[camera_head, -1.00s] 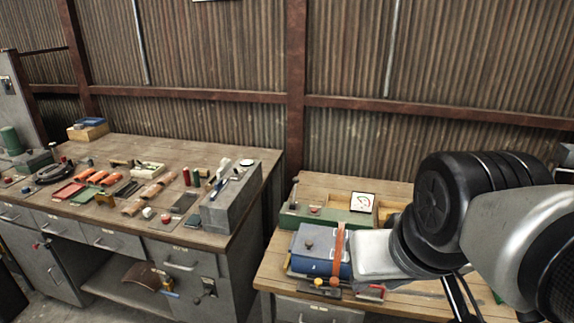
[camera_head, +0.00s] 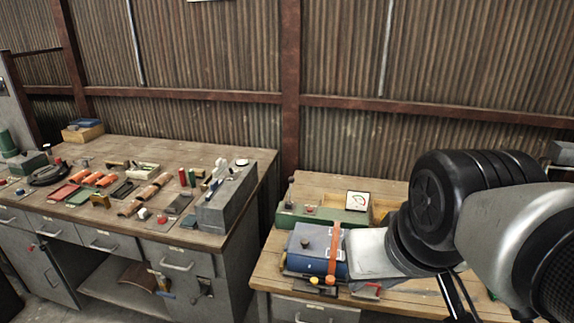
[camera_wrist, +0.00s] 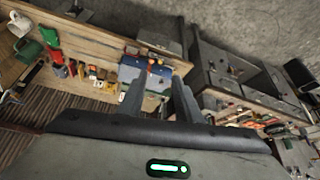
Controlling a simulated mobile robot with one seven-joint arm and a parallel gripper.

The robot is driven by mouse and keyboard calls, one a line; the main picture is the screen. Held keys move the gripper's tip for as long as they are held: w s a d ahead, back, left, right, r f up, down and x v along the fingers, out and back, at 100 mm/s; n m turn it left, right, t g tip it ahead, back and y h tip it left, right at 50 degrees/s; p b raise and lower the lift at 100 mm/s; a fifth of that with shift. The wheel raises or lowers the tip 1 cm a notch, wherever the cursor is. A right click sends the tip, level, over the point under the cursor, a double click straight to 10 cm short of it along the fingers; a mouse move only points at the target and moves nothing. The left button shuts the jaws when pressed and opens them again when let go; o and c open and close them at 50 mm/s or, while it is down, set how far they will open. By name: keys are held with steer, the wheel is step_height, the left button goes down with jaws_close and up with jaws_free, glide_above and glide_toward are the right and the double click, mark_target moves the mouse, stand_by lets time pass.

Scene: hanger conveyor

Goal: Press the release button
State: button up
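My gripper (camera_wrist: 158,88) shows in the wrist view with its two grey fingers apart and nothing between them. Beyond the fingertips is a blue box (camera_wrist: 133,74) with an orange strap. In the head view the same blue box (camera_head: 303,262) sits on the right bench, beside the pale end of my arm; the fingers cannot be made out there. A green box (camera_head: 322,217) behind it carries a small red knob (camera_head: 311,210) and an upright lever. A red round piece (camera_head: 161,218) lies on the left bench. I cannot tell which part is the release button.
The left bench (camera_head: 140,150) holds a grey block (camera_head: 228,205), red-orange pieces, and several small tools. A dial card (camera_head: 357,201) stands on the right bench (camera_head: 268,265). A gap separates the benches. A corrugated wall (camera_head: 210,60) closes the back.

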stand_by(0.4)
jaws_close()
stand_by(1.6)
